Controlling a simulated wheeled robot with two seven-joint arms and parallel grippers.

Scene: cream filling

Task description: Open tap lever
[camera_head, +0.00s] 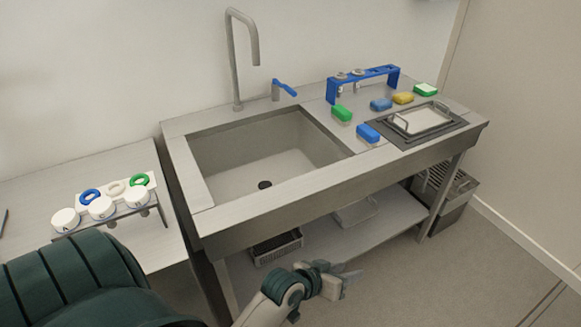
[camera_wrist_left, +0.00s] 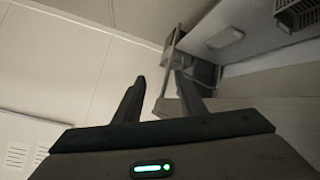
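The tap is a tall grey pipe (camera_head: 236,62) with a hooked spout, standing behind the sink basin (camera_head: 262,158). A short lever with a blue handle (camera_head: 286,88) stands to the right of the pipe, behind the basin; its handle points to the right and slightly down. My left gripper (camera_head: 346,281) is low in front of the sink bench, well away from the lever. The left wrist view shows its two dark fingers (camera_wrist_left: 163,92) apart with nothing between them. The lever does not show in the left wrist view. My right gripper is not in view.
The bench front edge (camera_head: 290,205) lies between my left gripper and the lever. A blue rack (camera_head: 362,80), several coloured sponges and a metal tray (camera_head: 420,120) are right of the basin. A side table at left holds white-lidded jars (camera_head: 101,208). A lower shelf carries baskets (camera_head: 276,246).

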